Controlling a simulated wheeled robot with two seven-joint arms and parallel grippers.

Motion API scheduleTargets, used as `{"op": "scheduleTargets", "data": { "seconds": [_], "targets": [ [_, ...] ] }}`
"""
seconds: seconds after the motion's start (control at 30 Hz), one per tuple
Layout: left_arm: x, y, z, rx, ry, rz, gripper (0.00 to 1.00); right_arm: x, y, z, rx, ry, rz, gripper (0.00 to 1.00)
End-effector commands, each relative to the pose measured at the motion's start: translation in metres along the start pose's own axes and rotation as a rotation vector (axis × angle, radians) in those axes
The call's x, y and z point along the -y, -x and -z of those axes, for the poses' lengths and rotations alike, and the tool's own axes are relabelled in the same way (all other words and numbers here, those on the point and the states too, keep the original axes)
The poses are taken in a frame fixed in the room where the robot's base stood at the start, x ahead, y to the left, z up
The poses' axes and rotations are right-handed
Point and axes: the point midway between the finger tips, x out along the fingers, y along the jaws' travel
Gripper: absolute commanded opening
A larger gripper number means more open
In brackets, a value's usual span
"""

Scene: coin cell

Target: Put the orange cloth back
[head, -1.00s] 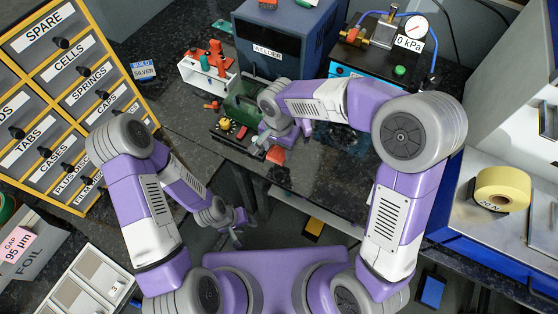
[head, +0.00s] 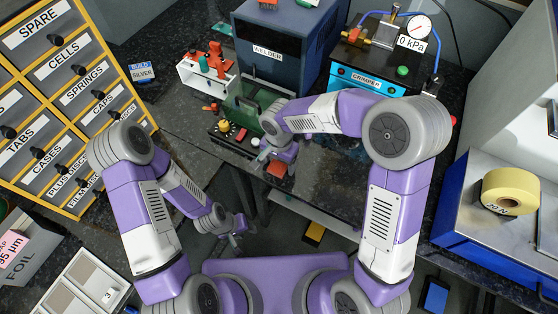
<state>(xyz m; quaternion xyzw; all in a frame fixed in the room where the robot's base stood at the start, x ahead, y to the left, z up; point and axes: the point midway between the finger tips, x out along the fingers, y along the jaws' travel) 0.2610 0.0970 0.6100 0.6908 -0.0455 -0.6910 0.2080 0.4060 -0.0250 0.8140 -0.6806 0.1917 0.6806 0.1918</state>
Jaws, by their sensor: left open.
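The orange cloth (head: 277,169) shows as a small orange patch at the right gripper's fingers, over the front part of the dark bench. My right gripper (head: 266,159) reaches in from the right and appears shut on the cloth. Its hand and wrist hide part of the grip. Whether the cloth touches the bench is hard to tell. My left gripper (head: 239,232) is open and empty, low in front of the bench edge, away from the cloth.
Behind are a white rack with orange and teal pieces (head: 207,72), the blue welder (head: 283,45) and the crimper (head: 372,80). A labelled drawer cabinet (head: 70,100) stands left. Yellow tape (head: 510,188) lies right.

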Motion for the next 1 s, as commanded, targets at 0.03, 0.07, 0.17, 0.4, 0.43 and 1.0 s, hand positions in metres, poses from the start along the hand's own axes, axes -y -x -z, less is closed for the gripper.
{"op": "scheduleTargets", "data": {
  "seconds": [0.03, 0.07, 0.17, 0.4, 0.43, 1.0],
  "targets": [
    [0.0, 0.0, 0.0, 0.0, 0.0, 0.0, 0.43, 0.0, 0.0, 0.0, 0.0, 0.0, 0.0, 0.83],
    [0.0, 0.0, 0.0, 0.0, 0.0, 0.0, 0.43, 0.0, 0.0, 0.0, 0.0, 0.0, 0.0, 0.83],
    [0.0, 0.0, 0.0, 0.0, 0.0, 0.0, 0.43, 0.0, 0.0, 0.0, 0.0, 0.0, 0.0, 0.83],
    [-0.002, 0.005, 0.0, 0.0, 0.0, 0.0, 0.43, 0.0, 0.006, 0.0, 0.0, 0.0, 0.0, 0.83],
    [-0.002, 0.006, 0.0, 0.0, 0.0, 0.0, 0.43, 0.001, 0.011, 0.0, -0.002, 0.0, 0.002, 0.83],
    [-0.013, 0.035, -0.002, 0.0, 0.0, 0.0, 0.43, 0.0, 0.117, 0.0, -0.002, 0.001, 0.002, 0.83]
  ]
}}
